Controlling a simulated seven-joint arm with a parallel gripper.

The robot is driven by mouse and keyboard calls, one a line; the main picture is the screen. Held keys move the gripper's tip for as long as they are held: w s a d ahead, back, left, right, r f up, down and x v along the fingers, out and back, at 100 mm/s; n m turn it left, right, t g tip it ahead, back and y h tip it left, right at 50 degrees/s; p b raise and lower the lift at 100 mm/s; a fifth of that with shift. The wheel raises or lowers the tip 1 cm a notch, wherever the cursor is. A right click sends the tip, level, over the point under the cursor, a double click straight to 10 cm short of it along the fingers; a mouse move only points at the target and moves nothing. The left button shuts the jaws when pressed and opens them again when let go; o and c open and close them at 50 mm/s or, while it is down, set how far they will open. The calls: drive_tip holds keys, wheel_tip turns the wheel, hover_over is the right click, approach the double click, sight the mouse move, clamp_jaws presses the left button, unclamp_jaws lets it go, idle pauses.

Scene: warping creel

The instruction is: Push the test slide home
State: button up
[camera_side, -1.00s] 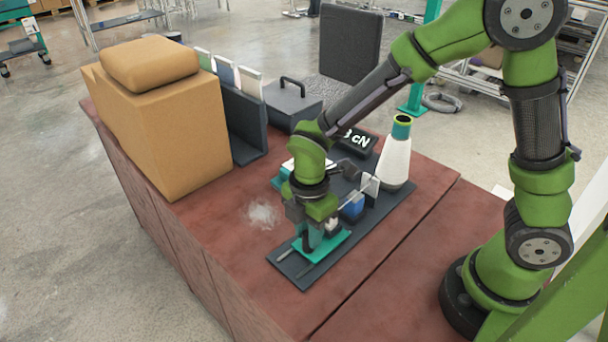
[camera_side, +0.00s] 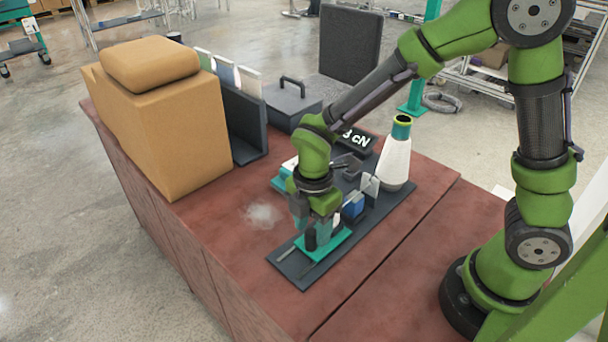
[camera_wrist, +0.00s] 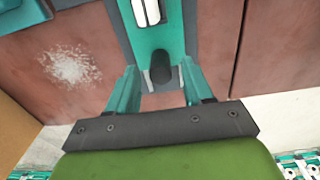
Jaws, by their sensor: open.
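The test slide is a teal plate (camera_side: 324,246) on a dark base rail, with a short black knob (camera_side: 310,239) standing on it. In the wrist view the teal slide (camera_wrist: 154,35) runs up the middle, with the black knob (camera_wrist: 161,69) near its lower end. My gripper (camera_side: 313,228) is open just above the knob. In the wrist view the open fingers of my gripper (camera_wrist: 159,74) lie to either side of the knob, apart from it. A white piece (camera_wrist: 147,10) sits farther up the slide. Part of the slide is hidden behind my gripper in the side view.
The base plate (camera_side: 287,267) carries a blue block (camera_side: 353,206) and clear panels beyond the slide. A white cone (camera_side: 397,163) and a display (camera_side: 356,141) stand behind. A tan box (camera_side: 165,130) stands left; the bench between is clear except a whitish patch (camera_side: 262,215).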

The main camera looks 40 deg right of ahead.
drive_tip(key=shift+r, duration=3.2)
wheel_tip(320, 180, up, 17)
drive_tip(key=s+d+f+m+t+y, duration=0.1)
drive_tip(key=s+d+f+m+t, duration=0.1)
drive_tip(key=m, duration=0.9)
drive_tip(key=s+d+f+m+t+y, duration=0.1)
drive_tip(key=s+d+f+m+t, duration=0.1)
drive_tip(key=s+d+m+t, duration=0.3)
drive_tip(key=s+d+m, duration=0.1)
drive_tip(key=d+m, duration=0.2)
drive_tip(key=m, duration=0.3)
drive_tip(key=shift+s+d+f, duration=0.15)
drive_tip(key=shift+s+f, duration=0.05)
